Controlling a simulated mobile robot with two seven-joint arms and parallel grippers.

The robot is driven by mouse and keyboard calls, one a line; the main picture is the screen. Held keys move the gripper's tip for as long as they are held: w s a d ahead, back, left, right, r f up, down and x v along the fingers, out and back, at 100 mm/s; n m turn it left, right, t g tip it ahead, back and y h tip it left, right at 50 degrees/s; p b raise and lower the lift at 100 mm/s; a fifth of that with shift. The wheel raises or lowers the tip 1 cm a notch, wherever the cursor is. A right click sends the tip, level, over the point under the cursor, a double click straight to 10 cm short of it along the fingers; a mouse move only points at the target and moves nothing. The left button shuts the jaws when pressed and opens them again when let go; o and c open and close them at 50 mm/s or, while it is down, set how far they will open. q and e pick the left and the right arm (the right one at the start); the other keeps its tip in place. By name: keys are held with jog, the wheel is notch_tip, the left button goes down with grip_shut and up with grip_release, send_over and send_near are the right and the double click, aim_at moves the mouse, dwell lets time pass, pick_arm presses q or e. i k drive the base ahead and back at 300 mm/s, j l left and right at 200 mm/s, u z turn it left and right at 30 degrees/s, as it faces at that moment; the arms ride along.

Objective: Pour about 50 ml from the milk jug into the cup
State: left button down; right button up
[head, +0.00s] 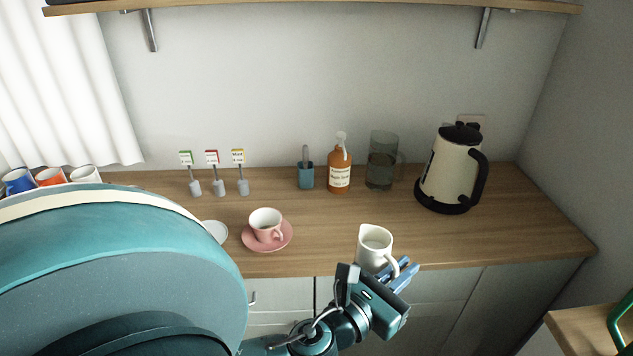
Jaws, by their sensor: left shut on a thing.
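The milk jug (373,250) is white with a handle and shows near the counter's front edge in the head view. My left gripper (392,271) is shut on the jug at its handle side. The jug looks roughly upright; I cannot tell whether its base touches the counter. The cup (265,220) is pink with a pale inside. It stands upright on a pink saucer (284,242), to the left of the jug and apart from it. My right gripper is not in view.
A kettle (447,178), a glass pitcher (380,172), an orange syrup bottle (339,174) and a blue holder (306,176) stand along the back. Several label stands (217,187) are behind the cup. A white plate (215,231) lies left. The counter (325,225) is clear between cup and jug.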

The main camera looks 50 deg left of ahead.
aim_at(262, 216)
jog(key=i+j+u, duration=0.1)
jog(key=u, duration=1.1)
jog(key=i+l, duration=0.35)
